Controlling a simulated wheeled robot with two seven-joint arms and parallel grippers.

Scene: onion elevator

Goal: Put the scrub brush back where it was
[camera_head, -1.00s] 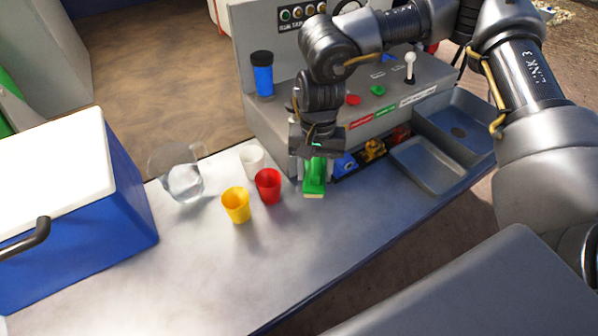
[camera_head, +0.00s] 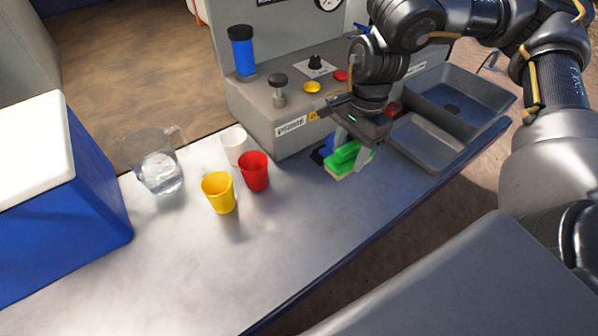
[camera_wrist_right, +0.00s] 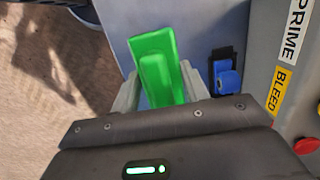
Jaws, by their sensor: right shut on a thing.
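The green scrub brush (camera_head: 347,158) is held between the fingers of my right gripper (camera_head: 353,150), over the table just in front of the grey control console. Its pale bristle side faces down; I cannot tell whether it touches the table. In the right wrist view the brush (camera_wrist_right: 160,70) sits between both fingers of the right gripper (camera_wrist_right: 158,88), with a blue item (camera_wrist_right: 228,80) on a dark base to its right. My left gripper is in no view.
Red (camera_head: 254,172), yellow (camera_head: 219,193) and white (camera_head: 233,146) cups and a clear pitcher (camera_head: 158,170) stand left of the brush. The grey console (camera_head: 262,115) is behind. A two-basin grey sink (camera_head: 425,150) is at right. A blue cooler (camera_head: 95,190) is far left. The front table is clear.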

